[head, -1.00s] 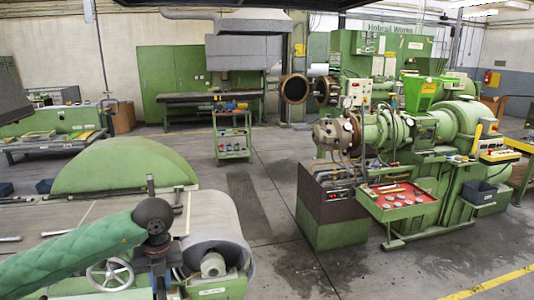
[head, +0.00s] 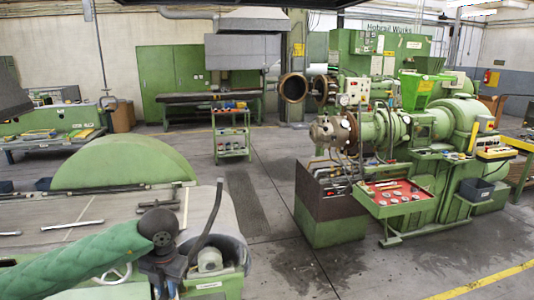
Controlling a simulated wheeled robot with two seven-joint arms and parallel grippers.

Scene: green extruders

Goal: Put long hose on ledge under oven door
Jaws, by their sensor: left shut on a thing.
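My left arm in its green quilted sleeve comes in from the lower left. Its dark gripper (head: 176,268) points down at the bottom of the head view and is shut on a long dark hose (head: 204,222). The hose bends and rises to the right of my wrist, its upper end free in the air. The lower part of the hose is hidden by the gripper and the frame edge. At the back, a grey boxy unit under a hood stands over a long dark ledge (head: 190,98); I cannot tell for sure that it is the oven. My right gripper is out of view.
A green machine with a grey flat top (head: 110,212) and a domed cover (head: 125,162) fills the near left. A green cart (head: 232,143) stands mid-floor. A large green extruder (head: 415,140) stands at the right. Grey floor between them is open.

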